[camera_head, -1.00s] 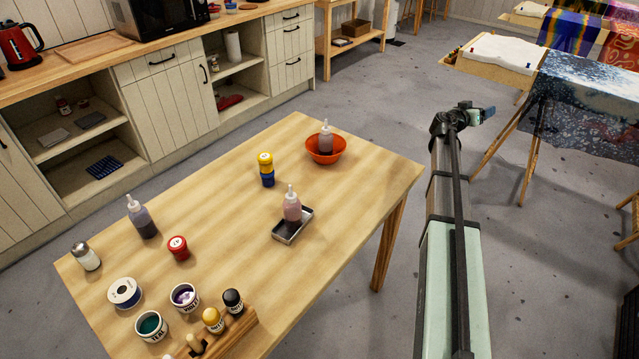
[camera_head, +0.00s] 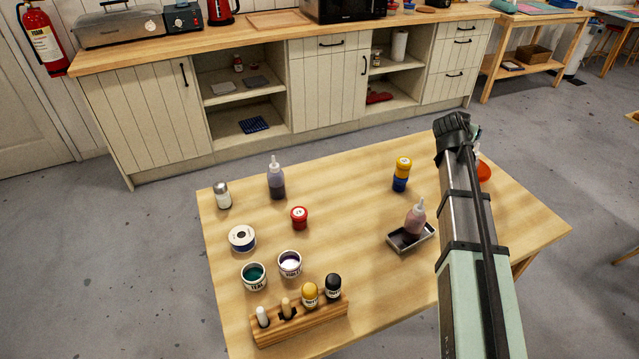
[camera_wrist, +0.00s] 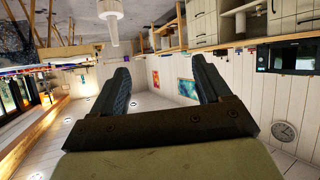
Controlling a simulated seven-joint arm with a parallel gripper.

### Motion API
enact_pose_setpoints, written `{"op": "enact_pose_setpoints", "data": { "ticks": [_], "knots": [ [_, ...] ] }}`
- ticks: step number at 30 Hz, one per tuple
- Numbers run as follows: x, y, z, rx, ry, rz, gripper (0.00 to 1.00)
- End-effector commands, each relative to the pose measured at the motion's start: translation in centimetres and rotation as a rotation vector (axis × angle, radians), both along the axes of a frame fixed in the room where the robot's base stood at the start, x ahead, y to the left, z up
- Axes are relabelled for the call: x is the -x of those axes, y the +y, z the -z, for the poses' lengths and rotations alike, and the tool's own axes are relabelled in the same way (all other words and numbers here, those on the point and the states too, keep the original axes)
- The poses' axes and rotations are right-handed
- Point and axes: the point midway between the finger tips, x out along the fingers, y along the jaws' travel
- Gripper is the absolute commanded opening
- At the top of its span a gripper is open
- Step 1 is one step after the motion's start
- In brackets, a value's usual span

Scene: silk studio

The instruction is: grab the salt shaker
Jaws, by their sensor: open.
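The salt shaker (camera_head: 222,195) stands upright at the far left corner of the wooden table (camera_head: 345,250) in the head view. It has a clear or white body and a grey metal cap. My gripper (camera_wrist: 160,85) is open and empty in the wrist view, with its two dark fingers apart. In the head view my arm reaches up on the right side, over the table's right part, far from the shaker. The wrist view shows the room sideways or upside down, with no shaker in it.
Near the shaker are a dark squeeze bottle (camera_head: 276,180), a ribbon spool (camera_head: 242,238) and a red jar (camera_head: 299,217). Paint pots (camera_head: 254,276) and a wooden rack (camera_head: 300,322) stand nearer. A stacked yellow-blue pair (camera_head: 401,175) and a tray with a bottle (camera_head: 398,243) lie rightward.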

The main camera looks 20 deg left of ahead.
Motion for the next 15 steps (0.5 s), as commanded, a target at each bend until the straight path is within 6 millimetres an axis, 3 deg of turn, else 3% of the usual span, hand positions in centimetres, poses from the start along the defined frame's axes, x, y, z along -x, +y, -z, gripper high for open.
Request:
{"op": "enact_pose_setpoints", "data": {
  "ticks": [1, 3, 8, 15],
  "knots": [
    [1.0, 3.0, -0.1, -0.020, 0.011, -0.043, 0.77],
    [2.3, 6.8, -0.2, -0.048, 0.027, -0.100, 0.77],
    [5.8, 15.3, -0.6, -0.113, 0.069, -0.234, 0.77],
    [12.9, 27.4, -1.2, -0.200, 0.140, -0.449, 0.77]
  ]
}}
